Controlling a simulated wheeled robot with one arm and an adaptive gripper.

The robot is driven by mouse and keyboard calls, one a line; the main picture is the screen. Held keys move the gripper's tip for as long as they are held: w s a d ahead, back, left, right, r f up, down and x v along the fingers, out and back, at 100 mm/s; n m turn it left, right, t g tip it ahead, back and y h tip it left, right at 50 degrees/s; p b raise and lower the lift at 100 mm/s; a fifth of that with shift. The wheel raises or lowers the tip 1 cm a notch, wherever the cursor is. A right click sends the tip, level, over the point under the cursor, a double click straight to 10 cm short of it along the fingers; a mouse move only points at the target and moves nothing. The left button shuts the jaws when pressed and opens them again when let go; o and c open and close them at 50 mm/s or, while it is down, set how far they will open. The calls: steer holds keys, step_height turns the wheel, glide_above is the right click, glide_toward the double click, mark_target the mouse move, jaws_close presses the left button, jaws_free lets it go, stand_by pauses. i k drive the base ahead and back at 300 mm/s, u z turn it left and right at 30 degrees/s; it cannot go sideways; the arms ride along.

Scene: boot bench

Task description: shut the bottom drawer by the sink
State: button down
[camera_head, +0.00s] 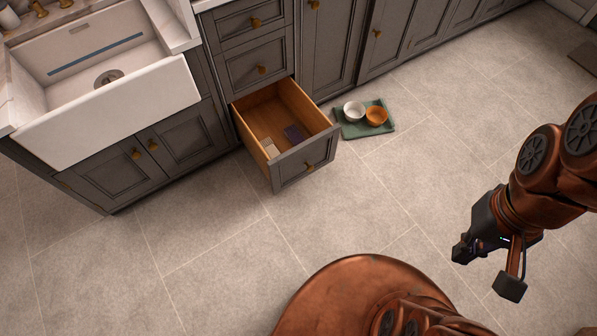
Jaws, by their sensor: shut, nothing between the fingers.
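The bottom drawer (305,163) by the sink is pulled far out of the grey cabinet. Its wooden inside is open to view and holds a dark purple item and a pale item. Its grey front has a brass knob (309,167). The white sink (107,110) is to the left of the drawer. My gripper (460,255) is at the right, over the bare floor, well apart from the drawer and touching nothing. It is shut and empty.
A green tray (350,131) with a white bowl (354,111) and an orange bowl (376,116) lies on the floor just right of the open drawer. The tiled floor (200,270) in front of the drawer is clear. The two drawers above are shut.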

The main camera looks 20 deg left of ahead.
mark_target(261, 114)
steer(key=k, duration=0.4)
steer(key=u, duration=1.8)
steer(key=i, duration=0.5)
steer(key=u, duration=0.05)
